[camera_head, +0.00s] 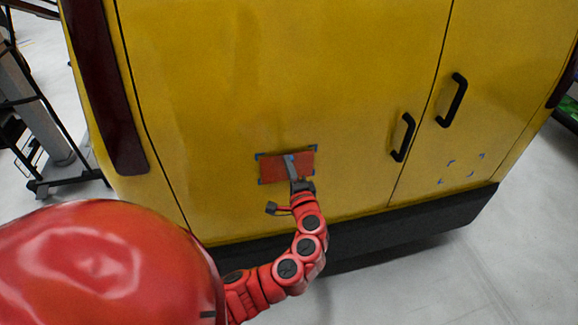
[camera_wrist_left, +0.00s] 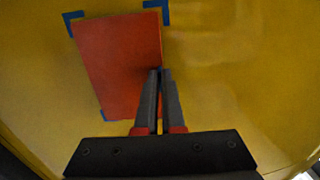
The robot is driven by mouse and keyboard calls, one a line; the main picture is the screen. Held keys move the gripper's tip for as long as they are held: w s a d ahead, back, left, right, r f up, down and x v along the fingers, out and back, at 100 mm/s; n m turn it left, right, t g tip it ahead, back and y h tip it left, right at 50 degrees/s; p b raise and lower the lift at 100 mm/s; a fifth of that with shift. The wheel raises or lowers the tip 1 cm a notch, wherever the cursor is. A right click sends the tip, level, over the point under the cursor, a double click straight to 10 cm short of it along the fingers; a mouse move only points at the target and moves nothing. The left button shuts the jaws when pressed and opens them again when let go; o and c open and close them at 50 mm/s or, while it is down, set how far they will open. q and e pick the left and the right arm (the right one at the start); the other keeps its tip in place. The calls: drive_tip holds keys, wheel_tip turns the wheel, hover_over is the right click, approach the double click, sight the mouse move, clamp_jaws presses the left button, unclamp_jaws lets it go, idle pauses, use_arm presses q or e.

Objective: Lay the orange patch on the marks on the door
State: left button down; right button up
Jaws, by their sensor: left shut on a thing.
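The orange patch (camera_head: 271,168) is at the yellow door (camera_head: 220,100), between blue corner marks (camera_head: 314,149). In the left wrist view the patch (camera_wrist_left: 118,62) is slightly rotated. My right gripper is out of view.
A second set of blue marks (camera_head: 461,168) is on the right door, with bare yellow inside. Two black handles (camera_head: 402,137) stick out beside the door seam. A black bumper (camera_head: 400,235) runs below. A dark stand (camera_head: 45,120) is at the far left.

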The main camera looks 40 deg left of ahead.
use_arm(q)
drive_tip(key=shift+w+a, duration=0.3)
idle(1.4)
drive_tip(key=c, duration=1)
unclamp_jaws()
drive_tip(key=shift+o, duration=0.2)
drive_tip(key=b+v, duration=0.4)
drive_tip(key=v, duration=1.3)
drive_tip(key=shift+d, duration=0.15)
